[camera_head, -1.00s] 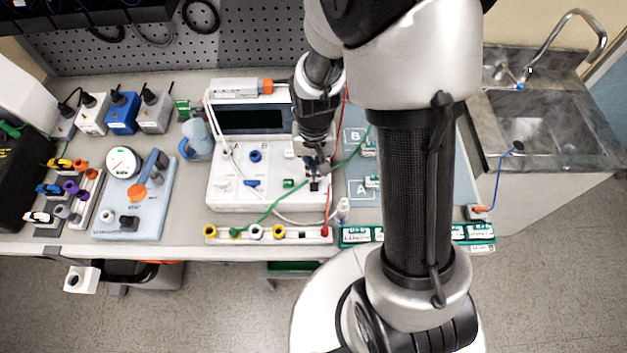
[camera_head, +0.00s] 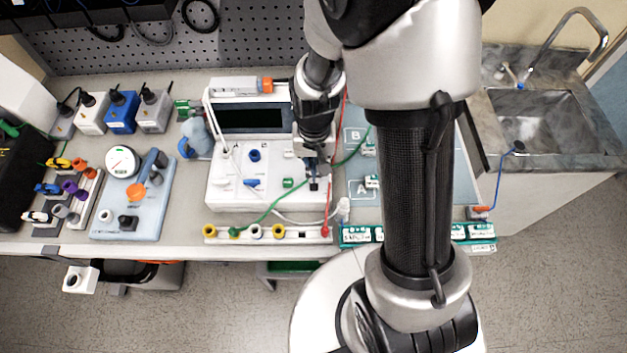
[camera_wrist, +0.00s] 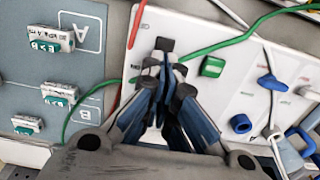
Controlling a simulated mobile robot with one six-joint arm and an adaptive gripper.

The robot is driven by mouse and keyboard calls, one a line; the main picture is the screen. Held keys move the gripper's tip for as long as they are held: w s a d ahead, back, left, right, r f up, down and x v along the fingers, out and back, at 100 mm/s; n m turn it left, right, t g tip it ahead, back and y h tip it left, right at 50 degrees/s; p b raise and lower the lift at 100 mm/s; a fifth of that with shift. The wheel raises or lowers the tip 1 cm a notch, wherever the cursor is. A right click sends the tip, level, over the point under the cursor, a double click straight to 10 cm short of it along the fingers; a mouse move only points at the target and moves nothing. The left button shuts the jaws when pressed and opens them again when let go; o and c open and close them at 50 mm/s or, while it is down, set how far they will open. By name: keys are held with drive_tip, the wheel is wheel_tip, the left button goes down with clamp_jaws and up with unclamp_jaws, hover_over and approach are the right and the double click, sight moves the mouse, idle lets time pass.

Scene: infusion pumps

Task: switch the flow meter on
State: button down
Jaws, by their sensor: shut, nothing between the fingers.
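A white bench device (camera_head: 225,190) with a dark, blank screen (camera_head: 253,118) stands mid-bench. I cannot read a label that confirms it as the flow meter. Its sloped panel carries blue knobs, a green part (camera_head: 288,183) and a small black switch-like part (camera_head: 314,186) near the right edge. My gripper (camera_head: 314,170) is over the right of this panel, pointing down. In the wrist view my gripper (camera_wrist: 166,72) is shut and empty, with its tips close to the black part (camera_wrist: 165,44). I cannot tell whether they touch, or which position that part is in.
A green cable (camera_head: 262,215) and a red cable (camera_head: 327,205) run close to my gripper. A socket strip (camera_head: 268,233) lies in front of the device. A blue-grey mat with labelled blocks (camera_wrist: 50,39) is beside it. A gauge unit (camera_head: 121,162) and sink (camera_head: 540,120) stand farther away.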

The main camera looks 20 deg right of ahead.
drive_tip(key=shift+f+b, duration=0.65)
drive_tip(key=shift+f, duration=0.2)
idle(0.3)
drive_tip(key=shift+r, duration=0.1)
drive_tip(key=shift+r+p, duration=2.8)
drive_tip(key=shift+r, duration=0.65)
